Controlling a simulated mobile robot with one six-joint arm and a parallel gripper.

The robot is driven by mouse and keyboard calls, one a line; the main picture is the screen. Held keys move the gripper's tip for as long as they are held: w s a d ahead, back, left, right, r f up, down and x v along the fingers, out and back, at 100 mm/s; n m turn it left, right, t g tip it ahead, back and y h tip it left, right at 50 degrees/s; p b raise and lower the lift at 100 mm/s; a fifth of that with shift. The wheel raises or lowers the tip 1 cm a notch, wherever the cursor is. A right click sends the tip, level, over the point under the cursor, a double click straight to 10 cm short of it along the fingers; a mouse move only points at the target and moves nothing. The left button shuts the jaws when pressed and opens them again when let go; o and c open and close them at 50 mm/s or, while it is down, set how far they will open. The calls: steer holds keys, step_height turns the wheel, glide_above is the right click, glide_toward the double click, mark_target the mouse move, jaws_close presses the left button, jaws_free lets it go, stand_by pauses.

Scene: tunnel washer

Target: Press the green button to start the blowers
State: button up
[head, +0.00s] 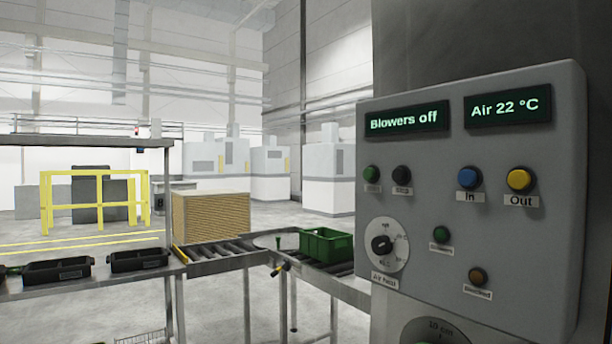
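The grey control panel (550,270) fills the right of the head view, close up. A green button (371,173) is at its upper left, with a label too small to read surely. A black button (402,174) is just right of it. A second, smaller green button or lamp (440,235) sits lower, near the middle; its label is unreadable. One display (407,119) reads "Blowers off"; another display (508,106) reads "Air 22 °C". My gripper is not in view.
The panel also has a blue "In" button (469,178), a yellow "Out" button (519,180), an orange-brown button or lamp (478,276) and a heat dial (387,246). To the left are a roller conveyor (222,250), a green crate (326,245) and black trays (56,271).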

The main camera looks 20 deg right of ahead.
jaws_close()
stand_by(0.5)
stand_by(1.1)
